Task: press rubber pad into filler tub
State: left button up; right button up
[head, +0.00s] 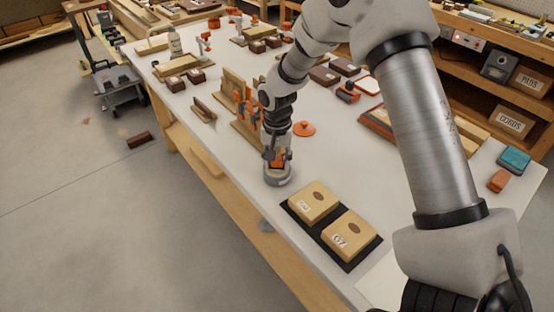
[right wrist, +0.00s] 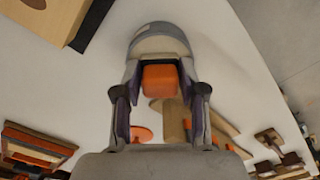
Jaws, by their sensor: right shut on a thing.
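The filler tub (head: 277,178) is a small grey, round tub on the bench near its front edge; its grey wall also shows in the right wrist view (right wrist: 160,28). My right gripper (head: 277,160) points down at the tub's mouth. It is shut on the orange rubber pad (right wrist: 160,79), which sits between its two fingers. The pad's far end is at the tub's opening; how deep it goes in is hidden. An orange round lid (head: 304,128) lies on the bench behind the tub. My left gripper is not in view.
A black mat (head: 318,238) with two wooden blocks lies right of the tub. A wooden stand with orange clamps (head: 240,105) stands just behind the gripper. A teal block (head: 514,158) and an orange block (head: 499,181) lie at the far right. The bench's front edge is close.

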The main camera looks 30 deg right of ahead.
jog(key=shift+s+f, duration=0.1)
notch_tip(320, 180, up, 7)
jog(key=p, duration=0.7)
dwell(0.4)
dwell(0.3)
